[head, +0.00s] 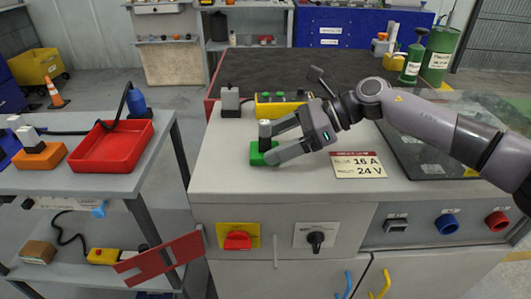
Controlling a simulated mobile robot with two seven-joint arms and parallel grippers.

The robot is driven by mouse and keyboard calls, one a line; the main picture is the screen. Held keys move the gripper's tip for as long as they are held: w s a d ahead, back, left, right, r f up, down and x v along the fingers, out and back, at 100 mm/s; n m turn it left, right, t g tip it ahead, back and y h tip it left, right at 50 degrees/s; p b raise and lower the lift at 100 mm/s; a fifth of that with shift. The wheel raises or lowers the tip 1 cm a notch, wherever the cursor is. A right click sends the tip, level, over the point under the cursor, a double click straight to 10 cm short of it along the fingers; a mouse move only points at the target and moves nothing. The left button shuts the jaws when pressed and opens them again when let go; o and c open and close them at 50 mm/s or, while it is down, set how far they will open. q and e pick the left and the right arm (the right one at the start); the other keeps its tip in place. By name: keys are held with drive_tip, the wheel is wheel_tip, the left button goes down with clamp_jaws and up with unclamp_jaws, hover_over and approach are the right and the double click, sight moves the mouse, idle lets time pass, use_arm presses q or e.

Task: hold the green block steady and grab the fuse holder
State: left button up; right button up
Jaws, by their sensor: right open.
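The green block (257,154) lies on the light grey cabinet top, left of centre in the head view. A small dark upright piece with a pale top (265,130) stands at the block; it looks like the fuse holder, but I cannot be sure. My right gripper (268,143) reaches in from the right with its fingers apart, one near the dark piece and the other low across the green block's right side. The fingers hide part of the block, and I cannot tell whether they touch it. My left gripper is not in view.
A yellow button box (280,106) and a grey plug-like piece (230,101) stand behind the block. A 16 A, 24 V sign (358,165) lies to the right. A red tray (110,146) sits on the left cart. The cabinet top's front left is clear.

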drive_tip(key=shift+b+x, duration=0.3)
drive_tip(key=shift+x, duration=0.65)
drive_tip(key=c, duration=0.7)
drive_tip(key=shift+o, duration=0.2)
